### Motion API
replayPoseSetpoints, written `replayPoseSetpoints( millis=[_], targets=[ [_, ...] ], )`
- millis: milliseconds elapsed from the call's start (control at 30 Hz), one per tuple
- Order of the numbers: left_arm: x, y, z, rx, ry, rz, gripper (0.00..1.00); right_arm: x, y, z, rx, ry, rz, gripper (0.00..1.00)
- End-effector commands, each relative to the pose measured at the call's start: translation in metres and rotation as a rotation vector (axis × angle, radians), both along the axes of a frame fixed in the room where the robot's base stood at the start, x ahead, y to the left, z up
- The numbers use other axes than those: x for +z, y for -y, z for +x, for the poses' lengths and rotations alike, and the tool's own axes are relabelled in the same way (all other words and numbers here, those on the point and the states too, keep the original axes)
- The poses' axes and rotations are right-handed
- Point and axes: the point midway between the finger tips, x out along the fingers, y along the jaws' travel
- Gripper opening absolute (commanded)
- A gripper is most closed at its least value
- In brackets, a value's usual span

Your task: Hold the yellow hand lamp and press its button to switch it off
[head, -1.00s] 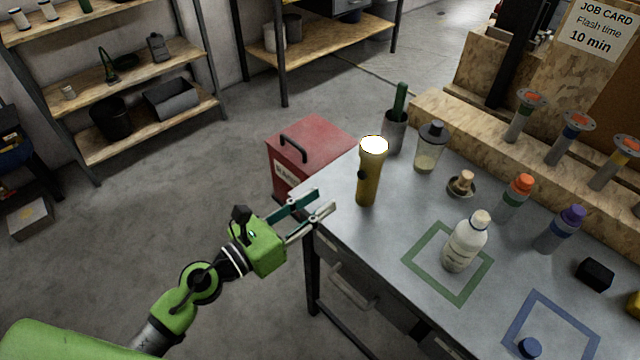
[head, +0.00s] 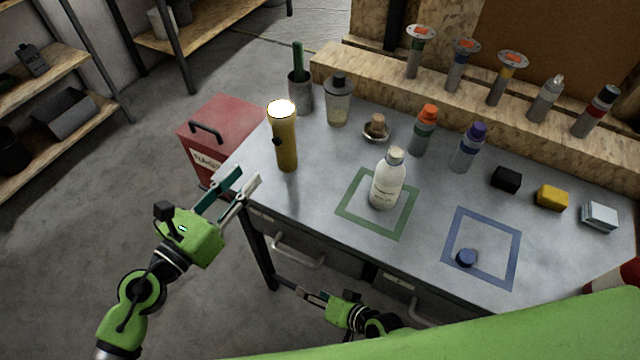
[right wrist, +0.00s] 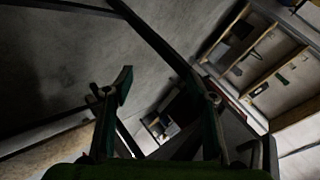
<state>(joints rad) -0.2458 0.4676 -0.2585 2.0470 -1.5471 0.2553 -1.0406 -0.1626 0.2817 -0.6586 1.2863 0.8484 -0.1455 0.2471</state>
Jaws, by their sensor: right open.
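The yellow hand lamp (head: 286,143) stands upright near the left end of the grey workbench, its top glowing white. A dark round button (head: 277,141) shows on its left side. My left gripper (head: 243,184) is open and empty, just off the bench's left edge, left of and a little below the lamp, not touching it. My right gripper (head: 312,296) is low in front of the bench, beside the drawers. In the right wrist view the right gripper (right wrist: 165,95) is open with nothing between its fingers.
A white bottle (head: 387,180) stands in the green square. A blue cap (head: 466,258) lies in the blue square. A shaker (head: 339,100) and a dark cup (head: 300,95) stand behind the lamp. A red box (head: 222,128) is on the floor left of the bench.

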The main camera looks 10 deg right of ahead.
Motion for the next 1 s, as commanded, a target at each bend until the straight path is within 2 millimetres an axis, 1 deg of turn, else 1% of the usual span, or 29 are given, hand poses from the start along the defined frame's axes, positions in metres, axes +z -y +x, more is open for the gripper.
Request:
replayPoseSetpoints(
  millis=[33,67,100,167,200,267,300,367,400,467,500,567,600,667,700,767,800,867,900,1000],
  targets=[
    [0.000,0.000,0.000,0.000,0.000,0.000,0.28,0.025,-0.020,0.006,-0.003,0.005,0.078,0.52],
    [0.000,0.000,0.000,0.000,0.000,0.000,0.28,0.039,-0.031,0.008,-0.006,0.003,0.126,0.52],
    [0.000,0.000,0.000,0.000,0.000,0.000,0.28,0.057,-0.046,0.008,-0.010,-0.006,0.189,0.52],
    [0.000,0.000,0.000,0.000,0.000,0.000,0.28,0.086,-0.068,0.008,-0.017,-0.026,0.291,0.52],
    [0.000,0.000,0.000,0.000,0.000,0.000,0.28,0.106,-0.081,0.006,-0.021,-0.044,0.359,0.52],
    [0.000,0.000,0.000,0.000,0.000,0.000,0.28,0.136,-0.100,0.002,-0.034,-0.083,0.469,0.52],
    [0.000,0.000,0.000,0.000,0.000,0.000,0.28,0.157,-0.112,-0.001,-0.045,-0.116,0.544,0.52],
    [0.000,0.000,0.000,0.000,0.000,0.000,0.28,0.190,-0.127,-0.003,-0.075,-0.178,0.668,0.52],
    [0.000,0.000,0.000,0.000,0.000,0.000,0.28,0.213,-0.134,-0.003,-0.105,-0.229,0.758,0.52],
    [0.000,0.000,0.000,0.000,0.000,0.000,0.28,0.246,-0.139,0.004,-0.170,-0.312,0.901,0.52],
    [0.000,0.000,0.000,0.000,0.000,0.000,0.28,0.263,-0.138,0.011,-0.216,-0.360,0.982,0.52],
    [0.000,0.000,0.000,0.000,0.000,0.000,0.28,0.283,-0.132,0.023,-0.288,-0.425,1.092,0.52],
    [0.000,0.000,0.000,0.000,0.000,0.000,0.28,0.294,-0.126,0.032,-0.337,-0.465,1.161,0.52],
    [0.000,0.000,0.000,0.000,0.000,0.000,0.28,0.308,-0.113,0.046,-0.410,-0.518,1.261,0.52],
    [0.000,0.000,0.000,0.000,0.000,0.000,0.28,0.315,-0.103,0.056,-0.461,-0.551,1.325,0.52],
    [0.000,0.000,0.000,0.000,0.000,0.000,0.28,0.324,-0.086,0.069,-0.534,-0.599,1.421,0.52],
    [0.000,0.000,0.000,0.000,0.000,0.000,0.28,0.330,-0.074,0.077,-0.583,-0.629,1.483,0.52],
    [0.000,0.000,0.000,0.000,0.000,0.000,0.28,0.335,-0.055,0.088,-0.650,-0.671,1.573,0.52],
    [0.000,0.000,0.000,0.000,0.000,0.000,0.28,0.338,-0.042,0.094,-0.692,-0.694,1.630,0.52],
    [0.000,0.000,0.000,0.000,0.000,0.000,0.28,0.343,-0.014,0.104,-0.780,-0.749,1.753,0.52]
  ],
)
